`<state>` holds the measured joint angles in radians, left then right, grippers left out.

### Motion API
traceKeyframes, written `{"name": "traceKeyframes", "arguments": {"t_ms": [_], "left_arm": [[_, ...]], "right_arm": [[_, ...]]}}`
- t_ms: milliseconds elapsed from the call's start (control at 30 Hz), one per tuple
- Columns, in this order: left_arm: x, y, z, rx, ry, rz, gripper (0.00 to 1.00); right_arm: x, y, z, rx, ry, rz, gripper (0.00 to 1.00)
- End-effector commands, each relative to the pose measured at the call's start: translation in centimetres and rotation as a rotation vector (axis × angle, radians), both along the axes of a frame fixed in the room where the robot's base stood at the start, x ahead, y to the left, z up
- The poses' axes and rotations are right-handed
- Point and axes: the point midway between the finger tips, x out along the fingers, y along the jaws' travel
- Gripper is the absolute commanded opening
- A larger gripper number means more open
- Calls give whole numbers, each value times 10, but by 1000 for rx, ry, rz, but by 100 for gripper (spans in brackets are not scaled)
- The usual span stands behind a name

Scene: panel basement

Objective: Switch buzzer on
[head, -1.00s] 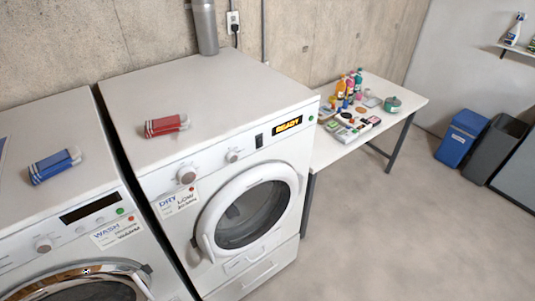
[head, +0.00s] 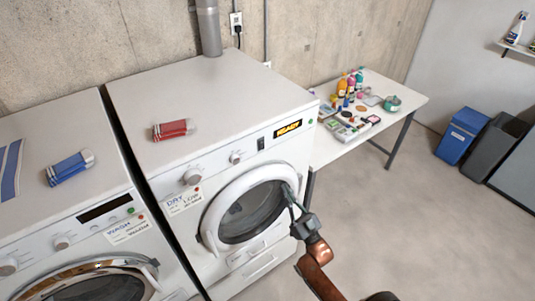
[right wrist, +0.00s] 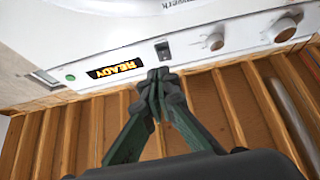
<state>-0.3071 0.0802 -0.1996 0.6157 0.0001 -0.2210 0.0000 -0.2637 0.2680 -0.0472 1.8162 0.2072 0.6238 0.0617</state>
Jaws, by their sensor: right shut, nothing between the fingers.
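The dryer (head: 222,92) stands at the middle of the head view, with a lit yellow READY display (head: 289,128) on its front panel. A small dark rocker switch (head: 260,143) sits left of the display; no buzzer label is legible. In the right wrist view the panel appears upside down, with the switch (right wrist: 162,50) just beyond my fingertips and the READY display (right wrist: 115,68) to its left. My right gripper (head: 289,192) is shut and empty, in front of the dryer door's right side in the head view. Its closed fingertips (right wrist: 160,78) show apart from the switch. My left gripper is out of view.
Two knobs (head: 192,177) and a green button (head: 310,121) are on the dryer panel. A washer (head: 30,215) stands at the left. A red towel roll (head: 173,130) lies on the dryer. A cluttered table (head: 400,88) stands at the right; the floor before it is clear.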

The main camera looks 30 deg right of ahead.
Motion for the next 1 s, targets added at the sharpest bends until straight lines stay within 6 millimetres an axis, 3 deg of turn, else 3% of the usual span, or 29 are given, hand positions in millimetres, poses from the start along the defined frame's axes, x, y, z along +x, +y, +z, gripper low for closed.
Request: {"name": "traceKeyframes", "arguments": {"t_ms": [33, 133, 567, 767, 1000], "left_arm": [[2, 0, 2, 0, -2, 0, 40], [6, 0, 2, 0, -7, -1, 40], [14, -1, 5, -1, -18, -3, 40], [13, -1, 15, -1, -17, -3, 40], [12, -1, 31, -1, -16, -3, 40]], "right_arm": [[-4, 1, 17, 1, -35, 5, 0], [-9, 1, 33, 4, -73, 11, 0], [-5, 2, 38, 3, -79, 12, 0], [17, 4, 59, 4, -81, 12, 0], [56, 7, 90, 3, -79, 12, 0]]}}
